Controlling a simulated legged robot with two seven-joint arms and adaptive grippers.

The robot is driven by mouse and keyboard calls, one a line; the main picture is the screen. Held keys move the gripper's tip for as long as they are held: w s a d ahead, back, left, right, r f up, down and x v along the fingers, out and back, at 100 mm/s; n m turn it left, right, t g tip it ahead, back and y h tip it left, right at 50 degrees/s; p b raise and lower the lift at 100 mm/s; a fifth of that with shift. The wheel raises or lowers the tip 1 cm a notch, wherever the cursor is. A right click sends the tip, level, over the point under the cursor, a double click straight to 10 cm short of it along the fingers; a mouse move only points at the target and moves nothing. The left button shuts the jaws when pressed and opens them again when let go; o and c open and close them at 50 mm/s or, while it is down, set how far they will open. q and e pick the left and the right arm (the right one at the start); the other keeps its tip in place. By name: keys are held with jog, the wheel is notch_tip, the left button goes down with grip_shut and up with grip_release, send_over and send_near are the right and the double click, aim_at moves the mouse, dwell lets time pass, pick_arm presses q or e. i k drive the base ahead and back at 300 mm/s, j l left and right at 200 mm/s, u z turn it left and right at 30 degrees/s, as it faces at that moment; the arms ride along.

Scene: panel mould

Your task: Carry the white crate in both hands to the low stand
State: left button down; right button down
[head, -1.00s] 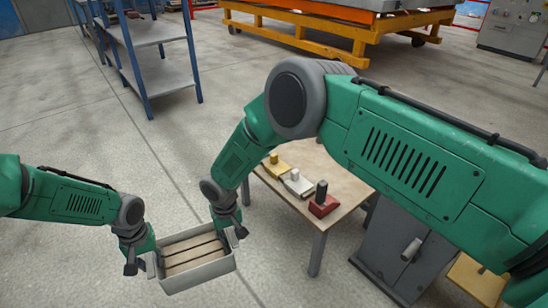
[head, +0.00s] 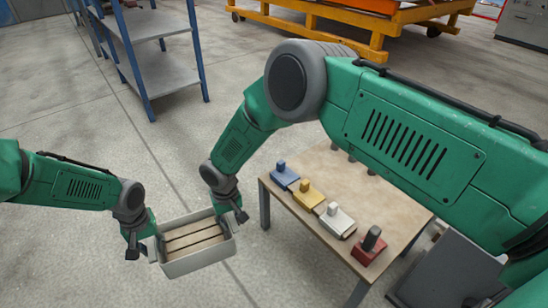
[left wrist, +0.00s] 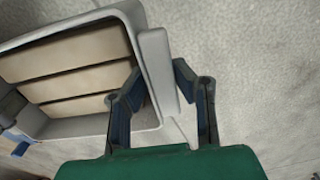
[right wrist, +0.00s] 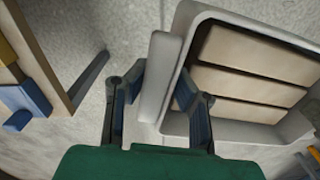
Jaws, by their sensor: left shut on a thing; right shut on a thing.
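The white crate (head: 202,264) is held in the air low in the head view, with several pale wooden slats showing inside it. My left gripper (head: 143,250) is shut on its left end wall. My right gripper (head: 236,218) is shut on its right end wall. In the right wrist view the fingers (right wrist: 160,88) straddle the opposite wall, beside the rim (right wrist: 245,130). The crate looks roughly level. I cannot pick out a low stand for certain.
A wooden-topped table (head: 325,175) stands just right of the crate, bearing blue (head: 285,176), yellow (head: 308,195), white (head: 337,221) and red (head: 369,246) blocks. A blue-framed shelf (head: 160,75) and an orange-yellow platform (head: 345,32) are behind. Floor (head: 70,120) is clear at left.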

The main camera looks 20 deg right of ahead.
aim_at(335, 180)
jog(key=i, duration=1.65)
jog(key=i+z, duration=0.1)
jog(key=z, duration=2.45)
